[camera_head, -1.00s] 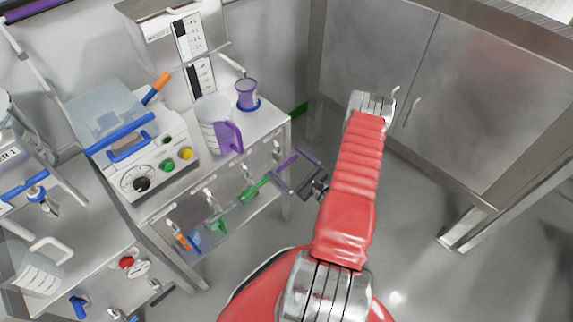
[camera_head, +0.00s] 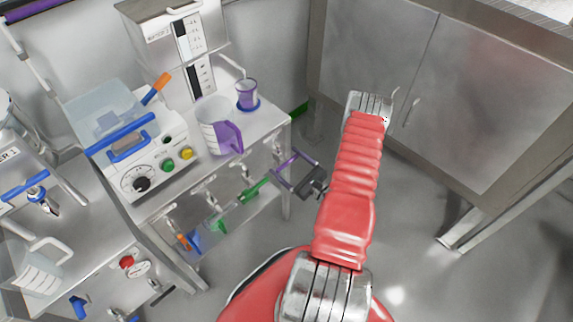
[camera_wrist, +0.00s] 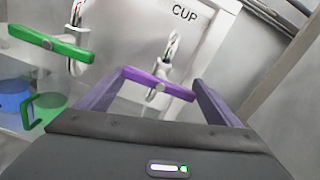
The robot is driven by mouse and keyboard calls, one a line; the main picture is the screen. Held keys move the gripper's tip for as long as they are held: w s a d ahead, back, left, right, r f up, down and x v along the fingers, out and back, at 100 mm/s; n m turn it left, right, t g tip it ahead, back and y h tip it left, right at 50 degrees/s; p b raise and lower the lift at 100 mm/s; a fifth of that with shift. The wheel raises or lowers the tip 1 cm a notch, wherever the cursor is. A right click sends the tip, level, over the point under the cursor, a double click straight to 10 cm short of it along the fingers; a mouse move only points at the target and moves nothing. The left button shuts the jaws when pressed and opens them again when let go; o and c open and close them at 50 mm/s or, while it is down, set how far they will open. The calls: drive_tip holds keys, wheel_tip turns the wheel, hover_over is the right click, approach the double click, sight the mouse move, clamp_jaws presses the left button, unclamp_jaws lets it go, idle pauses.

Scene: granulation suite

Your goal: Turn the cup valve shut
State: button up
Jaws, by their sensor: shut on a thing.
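The cup valve's purple bar handle (camera_wrist: 159,83) sits on a pale pipe fitting below the printed word CUP in the wrist view. The bar slopes down to the right, across the fitting. My gripper (camera_wrist: 160,78) is shut on it, one finger at each end of the bar. In the head view the purple handle (camera_head: 285,163) shows small at the right end of the bench front, with my gripper around it. The valve's inside is hidden.
A green valve handle (camera_wrist: 50,42) is close left of my gripper, with blue and green cups (camera_wrist: 45,108) below. Metal cabinets (camera_head: 440,90) stand at the right; the floor between is clear.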

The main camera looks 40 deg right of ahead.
drive_tip(key=shift+m, duration=1.5)
drive_tip(key=o, duration=0.9)
